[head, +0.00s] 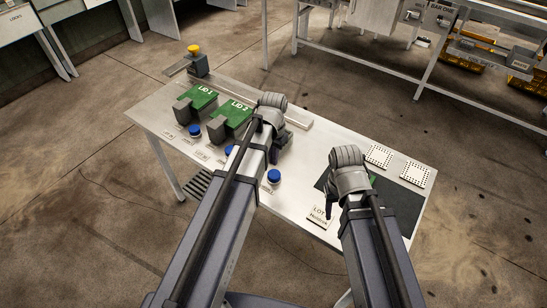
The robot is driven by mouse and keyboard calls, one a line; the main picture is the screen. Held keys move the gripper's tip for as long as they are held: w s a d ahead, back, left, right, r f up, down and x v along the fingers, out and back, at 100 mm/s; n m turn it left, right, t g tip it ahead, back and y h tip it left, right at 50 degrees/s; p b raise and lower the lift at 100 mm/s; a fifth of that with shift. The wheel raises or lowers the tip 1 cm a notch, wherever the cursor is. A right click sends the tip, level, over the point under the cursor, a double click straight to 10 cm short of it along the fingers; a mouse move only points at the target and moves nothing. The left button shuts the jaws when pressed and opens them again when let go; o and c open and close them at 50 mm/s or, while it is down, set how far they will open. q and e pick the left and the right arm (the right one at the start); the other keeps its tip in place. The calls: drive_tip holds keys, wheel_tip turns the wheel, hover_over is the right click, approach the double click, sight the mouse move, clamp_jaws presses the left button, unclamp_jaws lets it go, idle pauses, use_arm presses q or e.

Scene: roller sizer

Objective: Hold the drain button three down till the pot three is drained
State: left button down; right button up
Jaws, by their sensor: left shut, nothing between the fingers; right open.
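Three blue buttons stand along the front of the white table: one by LID 1 (195,130), one by LID 2 (229,150), partly behind my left arm, and the rightmost button (274,176), which I take for drain button three. My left gripper (274,156) is shut and empty, pointing down just behind the rightmost button. The button's top shows clear; I cannot tell whether the gripper touches its side. Pot three is not visible; my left arm and wrist cover that area. My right gripper (330,205) is open above the table's right part, near a LOT label (320,215).
Green lids marked LID 1 (203,96) and LID 2 (237,110) stand left of my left wrist. A yellow-topped post (196,62) is at the far left corner. A dark mat (402,205) and white perforated plates (415,174) lie at the right.

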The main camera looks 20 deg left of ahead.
sight(274, 175)
use_arm(q)
wheel_tip(274, 175, down, 6)
drive_tip(key=b, duration=0.4)
drive_tip(key=shift+r+b, duration=0.15)
drive_tip(key=shift+b, duration=0.2)
use_arm(e)
wheel_tip(274, 175, down, 6)
drive_tip(key=shift+r, duration=0.1)
use_arm(q)
wheel_tip(274, 175, down, 2)
drive_tip(key=shift+b, duration=0.95)
use_arm(e)
drive_tip(key=shift+f, duration=0.95)
use_arm(q)
drive_tip(key=shift+s, duration=0.1)
use_arm(e)
drive_tip(key=shift+s, duration=0.1)
use_arm(q)
drive_tip(key=shift+r, duration=0.15)
use_arm(e)
drive_tip(key=shift+r, duration=0.1)
use_arm(q)
drive_tip(key=shift+s+d, duration=0.1)
drive_tip(key=shift+s, duration=0.05)
